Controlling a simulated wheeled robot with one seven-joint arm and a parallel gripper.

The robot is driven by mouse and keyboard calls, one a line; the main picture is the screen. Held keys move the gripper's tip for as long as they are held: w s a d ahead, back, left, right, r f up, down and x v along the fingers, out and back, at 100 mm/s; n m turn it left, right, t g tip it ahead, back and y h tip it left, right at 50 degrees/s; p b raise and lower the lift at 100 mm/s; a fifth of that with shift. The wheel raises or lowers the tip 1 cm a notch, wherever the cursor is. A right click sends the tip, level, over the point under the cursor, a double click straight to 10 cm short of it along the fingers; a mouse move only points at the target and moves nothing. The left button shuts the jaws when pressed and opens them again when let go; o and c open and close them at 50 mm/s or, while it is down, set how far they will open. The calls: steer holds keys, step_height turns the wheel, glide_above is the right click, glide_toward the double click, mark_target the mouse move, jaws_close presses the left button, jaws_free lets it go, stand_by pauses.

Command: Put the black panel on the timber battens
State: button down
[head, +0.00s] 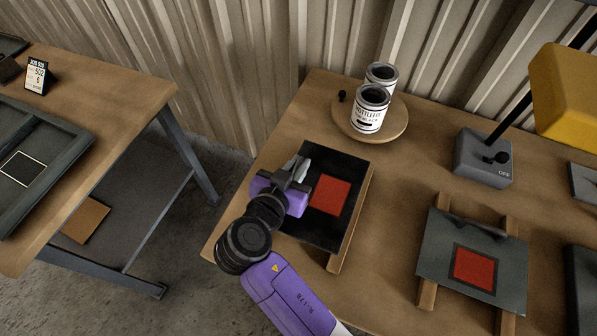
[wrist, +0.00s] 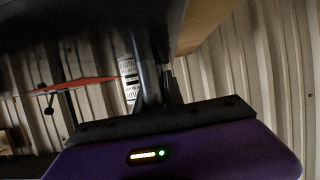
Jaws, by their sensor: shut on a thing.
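The black panel (head: 345,161), with a red square (head: 330,195) at its middle, lies at the left part of the bench, below the paint cans. My gripper (head: 301,172) is shut on the panel's left edge. Timber battens (head: 336,262) show below the panel at its front end and along its right side; the rest of them is hidden. I cannot tell whether the panel rests fully on them. In the wrist view my gripper's fingers (wrist: 150,75) reach up to a dark surface, and a wooden piece (wrist: 195,25) is at upper right.
Two paint cans (head: 370,108) stand on a round wooden board (head: 398,130) behind the panel. A grey panel (head: 435,245) with a red square lies on other battens (head: 427,293) to the right. A grey switch box (head: 480,160) and yellow lamp (head: 575,95) are farther right. Another table (head: 110,90) is left.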

steer(key=shift+f, duration=1.85)
steer(key=shift+f, duration=0.2)
steer(key=c, duration=1.5)
jaws_free()
steer(key=shift+o, duration=0.2)
steer(key=shift+r+p, duration=0.25)
steer(key=shift+p, duration=0.05)
steer(key=b+v, duration=0.2)
steer(key=v, duration=1)
steer(key=shift+f, duration=0.1)
